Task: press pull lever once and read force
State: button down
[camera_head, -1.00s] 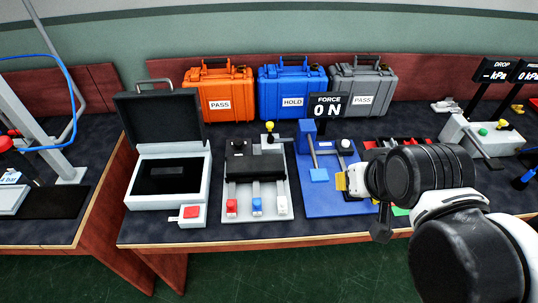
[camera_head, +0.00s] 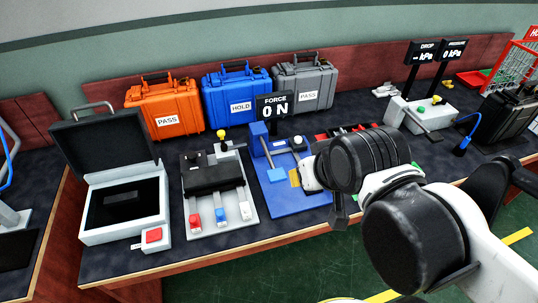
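The blue test stand (camera_head: 295,208) lies on the bench with a blue block, a slanted rod and a light blue pad (camera_head: 275,174). A lever with a pale round knob (camera_head: 298,141) stands at its back right. The black FORCE display (camera_head: 274,107) above it reads "0 N". My gripper (camera_head: 303,177) reaches in from the right over the stand's right side, with a yellow patch at its tip. My wrist hides part of the stand. I cannot tell whether the fingers are open, or whether they touch anything.
A grey fixture (camera_head: 216,200) with coloured buttons stands left of the stand, beside an open case (camera_head: 128,200). Orange (camera_head: 165,108), blue (camera_head: 237,95) and grey (camera_head: 304,83) cases line the back. A fixture with DROP and PRESSURE displays (camera_head: 422,116) stands right.

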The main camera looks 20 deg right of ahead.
aim_at(275, 175)
jog(key=j+z, duration=0.85)
jog(key=k+j+z, duration=0.1)
jog(key=j+z, duration=0.35)
jog(key=k+j+z, duration=0.1)
jog(key=j+z, duration=0.35)
jog(key=l, duration=0.1)
